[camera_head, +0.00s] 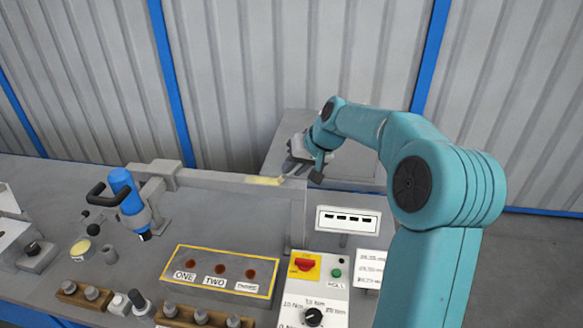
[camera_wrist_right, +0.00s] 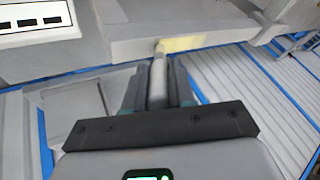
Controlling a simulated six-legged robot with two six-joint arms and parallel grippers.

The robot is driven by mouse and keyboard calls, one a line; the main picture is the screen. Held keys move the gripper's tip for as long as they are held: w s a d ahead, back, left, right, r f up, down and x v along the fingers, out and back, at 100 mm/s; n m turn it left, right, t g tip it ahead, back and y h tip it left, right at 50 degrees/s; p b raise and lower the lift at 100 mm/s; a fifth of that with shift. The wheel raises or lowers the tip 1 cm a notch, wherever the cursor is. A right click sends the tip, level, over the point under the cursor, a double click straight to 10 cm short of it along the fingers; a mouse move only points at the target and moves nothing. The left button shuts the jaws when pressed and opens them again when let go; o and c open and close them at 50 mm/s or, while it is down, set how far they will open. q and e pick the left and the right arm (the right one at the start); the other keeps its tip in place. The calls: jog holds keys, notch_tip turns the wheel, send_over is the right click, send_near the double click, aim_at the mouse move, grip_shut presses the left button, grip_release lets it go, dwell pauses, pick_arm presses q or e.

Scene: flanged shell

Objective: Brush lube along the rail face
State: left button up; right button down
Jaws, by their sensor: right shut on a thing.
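The grey rail (camera_head: 217,182) runs along the back of the bench, and its face (camera_wrist_right: 130,50) shows in the wrist view. A pale yellow patch (camera_head: 264,181) lies on the face near its right end; it also shows in the wrist view (camera_wrist_right: 198,41). My right gripper (camera_head: 297,160) is just beyond the rail's right end in the head view. It is shut on a pale brush handle (camera_wrist_right: 157,85). The brush's tip meets the rail face at the left edge of the yellow patch in the wrist view. My left gripper is out of view.
A blue tool with a black handle (camera_head: 122,187) stands at the rail's left end. In front are a yellow-edged panel marked ONE and TWO (camera_head: 219,272), a switch box (camera_head: 319,289) and a white display (camera_head: 348,220). Bare bench lies between rail and panel.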

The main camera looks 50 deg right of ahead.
jog(key=shift+w+a+p, duration=1.95)
jog(key=shift+w+a, duration=0.25)
jog(key=shift+w, duration=2.15)
jog(key=shift+s+d+f+b, duration=0.1)
jog(key=shift+s+d+b, duration=0.7)
jog(key=shift+s, duration=0.55)
jog(key=shift+s+d+f+b, duration=0.1)
jog(key=shift+s+d+b, duration=0.5)
jog(key=shift+s+b, duration=0.6)
jog(key=shift+s+d+b, duration=0.65)
jog(key=shift+s+d, duration=0.05)
jog(key=shift+s, duration=0.85)
jog(key=shift+s+d+r, duration=0.1)
jog(key=shift+s+d, duration=0.1)
jog(key=shift+s, duration=0.3)
jog(key=shift+w, duration=0.1)
